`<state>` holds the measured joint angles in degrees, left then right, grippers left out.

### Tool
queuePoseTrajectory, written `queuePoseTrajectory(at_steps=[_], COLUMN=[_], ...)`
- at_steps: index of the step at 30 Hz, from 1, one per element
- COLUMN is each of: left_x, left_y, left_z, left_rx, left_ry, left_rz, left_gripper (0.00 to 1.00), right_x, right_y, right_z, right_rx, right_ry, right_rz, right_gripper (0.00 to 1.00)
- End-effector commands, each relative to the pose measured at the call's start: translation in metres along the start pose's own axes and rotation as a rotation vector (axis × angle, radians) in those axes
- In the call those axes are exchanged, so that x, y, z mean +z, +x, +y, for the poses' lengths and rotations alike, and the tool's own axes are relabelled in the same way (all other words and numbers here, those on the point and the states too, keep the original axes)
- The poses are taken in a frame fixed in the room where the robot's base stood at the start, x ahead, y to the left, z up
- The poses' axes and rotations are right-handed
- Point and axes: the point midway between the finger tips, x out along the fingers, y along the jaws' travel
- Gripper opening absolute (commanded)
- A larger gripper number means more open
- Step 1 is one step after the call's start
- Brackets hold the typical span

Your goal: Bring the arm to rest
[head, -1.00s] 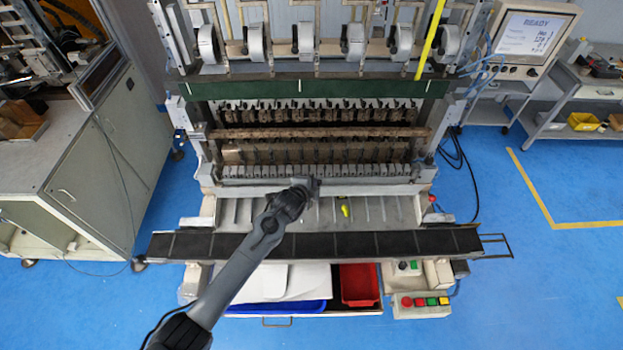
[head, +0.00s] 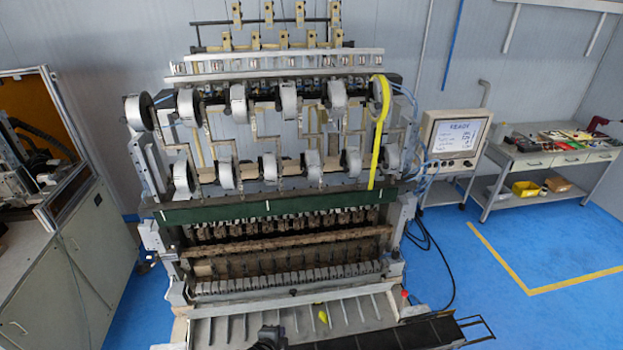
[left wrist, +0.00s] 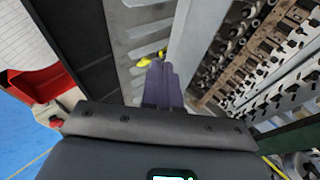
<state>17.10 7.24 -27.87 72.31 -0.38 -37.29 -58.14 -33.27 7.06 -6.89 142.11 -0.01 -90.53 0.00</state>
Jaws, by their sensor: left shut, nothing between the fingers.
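The coil winder (head: 270,211) stands in front of me, with a green bar across it and rows of white spools above. My left gripper (head: 271,337) shows only in part, dark, at the bottom edge of the head view, over the metal tray at the machine's front. In the left wrist view its two fingers (left wrist: 162,84) are together with nothing between them. A small yellow piece (head: 322,316) lies on the tray, right of the gripper; it also shows just past the fingertips in the left wrist view (left wrist: 146,61). My right gripper is in neither view.
A black rail (head: 420,333) runs along the machine's front. A grey cabinet (head: 101,240) stands at the left. The screen (head: 455,136) reads READY. A workbench (head: 545,158) stands at the right. A red bin (left wrist: 40,80) shows in the left wrist view. Blue floor at the right is clear.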

Motion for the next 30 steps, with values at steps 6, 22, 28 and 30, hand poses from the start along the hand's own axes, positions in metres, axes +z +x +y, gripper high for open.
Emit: queuePoseTrajectory(at_steps=[6,22,28,30], left_x=[0.009,0.065,0.067,0.068], left_y=[-0.046,-0.301,-0.343,-0.345], left_z=[0.139,0.156,0.140,0.146], left_rx=[0.143,0.299,0.303,0.315], left_ry=[-0.123,-0.987,-1.252,-1.299], left_rz=[0.003,-0.325,-0.447,-0.483], left_gripper=[0.00,0.00,0.00,0.00], right_x=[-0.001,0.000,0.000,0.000], right_y=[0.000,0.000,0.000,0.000], right_z=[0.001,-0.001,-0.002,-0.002], right_rx=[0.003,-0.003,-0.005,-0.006], right_ry=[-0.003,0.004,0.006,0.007], right_rz=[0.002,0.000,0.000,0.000], right_gripper=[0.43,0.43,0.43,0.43])
